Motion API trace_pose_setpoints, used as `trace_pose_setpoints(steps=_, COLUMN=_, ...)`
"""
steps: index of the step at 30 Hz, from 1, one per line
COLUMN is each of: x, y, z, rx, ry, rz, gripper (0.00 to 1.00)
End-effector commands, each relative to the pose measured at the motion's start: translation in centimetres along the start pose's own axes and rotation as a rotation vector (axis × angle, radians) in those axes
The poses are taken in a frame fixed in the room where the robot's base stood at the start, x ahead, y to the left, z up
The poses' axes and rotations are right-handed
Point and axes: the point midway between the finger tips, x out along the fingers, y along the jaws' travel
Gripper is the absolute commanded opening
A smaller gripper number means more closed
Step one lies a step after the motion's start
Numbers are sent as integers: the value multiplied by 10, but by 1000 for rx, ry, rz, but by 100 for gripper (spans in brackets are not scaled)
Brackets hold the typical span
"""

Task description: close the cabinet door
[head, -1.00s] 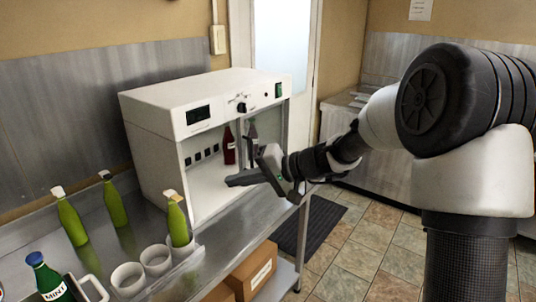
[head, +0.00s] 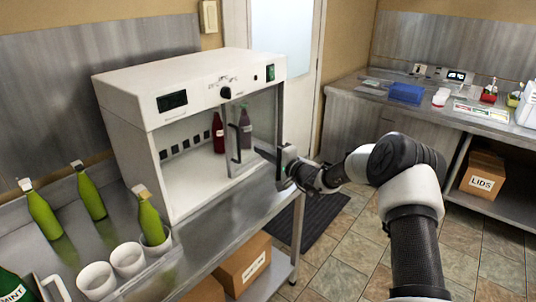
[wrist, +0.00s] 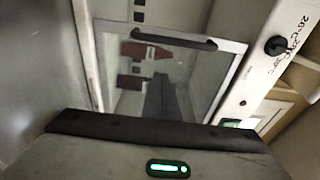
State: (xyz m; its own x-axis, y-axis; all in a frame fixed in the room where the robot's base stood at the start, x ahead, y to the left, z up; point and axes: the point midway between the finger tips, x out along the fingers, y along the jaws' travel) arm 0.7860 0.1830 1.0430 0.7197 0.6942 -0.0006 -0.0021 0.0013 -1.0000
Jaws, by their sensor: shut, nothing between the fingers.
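The white cabinet (head: 190,90) stands on the steel counter, with a control panel along its top front. Its glass door (head: 262,125) shows at the right side of the front, with a dark vertical handle (head: 236,143). The door stands partly open; the left of the front is uncovered, showing the interior. My gripper (head: 262,153) is shut and empty at the right, close to the door's outer side; contact cannot be told. In the wrist view the gripper (wrist: 160,122) faces the glass door (wrist: 200,80) and its handle (wrist: 173,40), with a dark reflection in the glass.
A red bottle (head: 218,132) and a darker bottle (head: 245,128) stand inside the cabinet. Several green bottles (head: 92,195) and white cups (head: 127,259) stand on the counter at left. Boxes (head: 243,264) sit below. Open floor (head: 340,240) lies at right.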

Motion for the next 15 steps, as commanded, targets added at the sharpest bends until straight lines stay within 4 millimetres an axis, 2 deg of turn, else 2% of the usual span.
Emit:
trace_pose_setpoints(steps=3, x=20, y=0, z=1, rx=-1, ry=-1, rz=-1, gripper=0)
trace_pose_setpoints(steps=9, x=46, y=0, z=1, rx=-1, ry=-1, rz=-1, gripper=0)
trace_pose_setpoints(steps=15, x=36, y=-2, z=22, rx=1, ry=-1, rz=1, gripper=0)
